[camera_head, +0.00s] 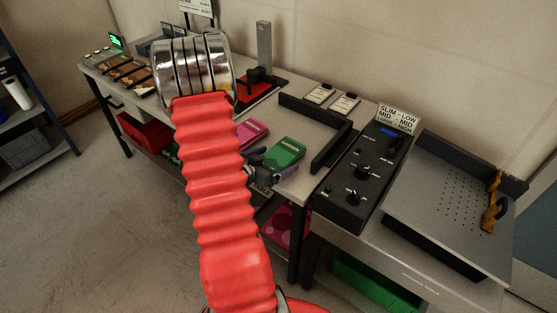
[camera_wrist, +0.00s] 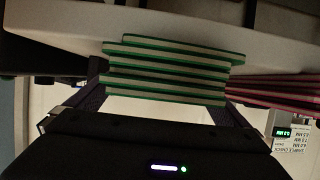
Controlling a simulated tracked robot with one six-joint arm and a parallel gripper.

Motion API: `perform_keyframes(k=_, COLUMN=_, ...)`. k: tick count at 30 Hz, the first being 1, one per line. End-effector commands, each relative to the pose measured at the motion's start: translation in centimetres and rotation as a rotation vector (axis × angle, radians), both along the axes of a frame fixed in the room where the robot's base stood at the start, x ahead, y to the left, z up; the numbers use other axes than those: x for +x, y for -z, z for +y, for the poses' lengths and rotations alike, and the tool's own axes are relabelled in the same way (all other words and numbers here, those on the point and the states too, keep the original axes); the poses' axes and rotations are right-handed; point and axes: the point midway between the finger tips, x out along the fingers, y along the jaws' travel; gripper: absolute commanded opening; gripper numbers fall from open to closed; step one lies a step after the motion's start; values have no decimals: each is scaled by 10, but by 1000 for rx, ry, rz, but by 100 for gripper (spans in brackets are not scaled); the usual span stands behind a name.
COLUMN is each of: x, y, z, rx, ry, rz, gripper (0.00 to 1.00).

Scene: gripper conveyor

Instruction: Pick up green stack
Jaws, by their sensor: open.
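The green stack (camera_head: 286,151) lies on the workbench near its front edge, right of my red arm in the head view. In the wrist view the stack (camera_wrist: 170,72) shows edge-on as several green-edged pale layers, slightly staggered, against the pale table edge. My gripper (camera_head: 262,170) is at the near left side of the stack, partly hidden by my arm. In the wrist view my open gripper (camera_wrist: 165,100) has one finger on each side of the stack's lower layers. I cannot tell whether the fingers touch it.
A pink stack (camera_head: 252,131) lies just left of the green one; its edges (camera_wrist: 280,92) show at right in the wrist view. A black angled guide (camera_head: 330,150) and a control box (camera_head: 362,172) stand to the right. A perforated tray (camera_head: 450,235) is farther right.

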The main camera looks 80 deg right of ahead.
Motion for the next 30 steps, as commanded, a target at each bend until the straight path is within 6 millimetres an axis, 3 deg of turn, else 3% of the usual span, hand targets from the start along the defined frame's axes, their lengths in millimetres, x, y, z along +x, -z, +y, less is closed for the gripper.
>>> perform_keyframes(k=6, x=-6, y=7, z=-14, rx=0, ry=0, rz=0, gripper=100)
perform_keyframes(k=21, x=-6, y=6, z=-14, rx=0, ry=0, rz=1, gripper=100)
perform_keyframes(k=30, x=-6, y=6, z=-14, rx=-1, ry=0, rz=0, gripper=80)
